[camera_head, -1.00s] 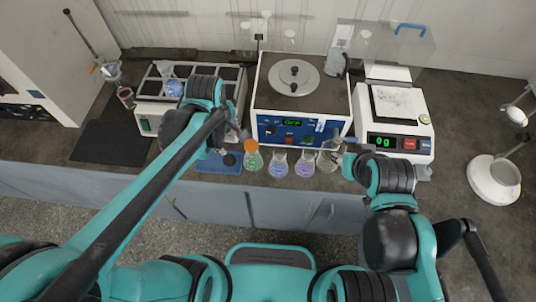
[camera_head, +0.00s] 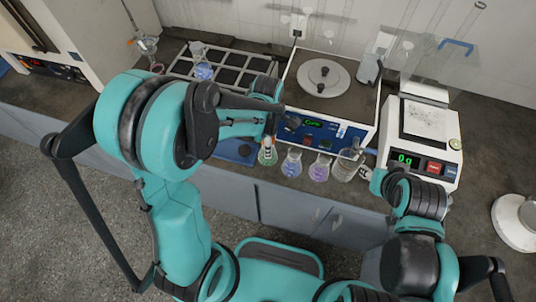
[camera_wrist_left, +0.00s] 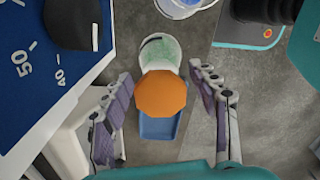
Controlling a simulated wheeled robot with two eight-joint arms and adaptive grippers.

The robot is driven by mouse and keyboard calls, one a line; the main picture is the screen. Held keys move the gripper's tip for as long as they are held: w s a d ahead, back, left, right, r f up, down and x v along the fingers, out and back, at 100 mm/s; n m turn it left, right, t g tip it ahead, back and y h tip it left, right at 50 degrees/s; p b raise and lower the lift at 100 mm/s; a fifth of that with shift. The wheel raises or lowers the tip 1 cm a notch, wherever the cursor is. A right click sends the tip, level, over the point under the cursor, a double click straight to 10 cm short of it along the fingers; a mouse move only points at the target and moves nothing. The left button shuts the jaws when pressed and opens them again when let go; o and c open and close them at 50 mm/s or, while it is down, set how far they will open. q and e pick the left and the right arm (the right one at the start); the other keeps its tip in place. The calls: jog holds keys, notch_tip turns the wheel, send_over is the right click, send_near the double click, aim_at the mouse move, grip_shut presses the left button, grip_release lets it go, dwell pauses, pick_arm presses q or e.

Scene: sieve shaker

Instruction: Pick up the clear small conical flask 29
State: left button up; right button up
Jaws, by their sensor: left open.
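A row of conical flasks stands along the front of the bench. The one at the right end is a clear flask (camera_head: 345,167) with no coloured liquid visible; no number is legible. My right gripper (camera_head: 368,162) is right beside it; its fingers are too small to read. A flask with green liquid (camera_head: 268,157) stands at the left end. In the left wrist view it shows an orange cap (camera_wrist_left: 162,93) and green contents (camera_wrist_left: 160,50). My left gripper (camera_wrist_left: 160,82) is open, its fingers on either side of this capped flask with gaps visible.
A blue-liquid flask (camera_head: 291,164) and a purple-liquid flask (camera_head: 319,170) stand between the end flasks. Behind them is a white device with a blue panel (camera_head: 352,133). A balance (camera_head: 448,170) stands to the right. A blue tray (camera_head: 236,152) lies at the left.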

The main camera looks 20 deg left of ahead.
pick_arm(q)
jog(key=shift+f, duration=0.15)
grip_shut()
dwell(0.4)
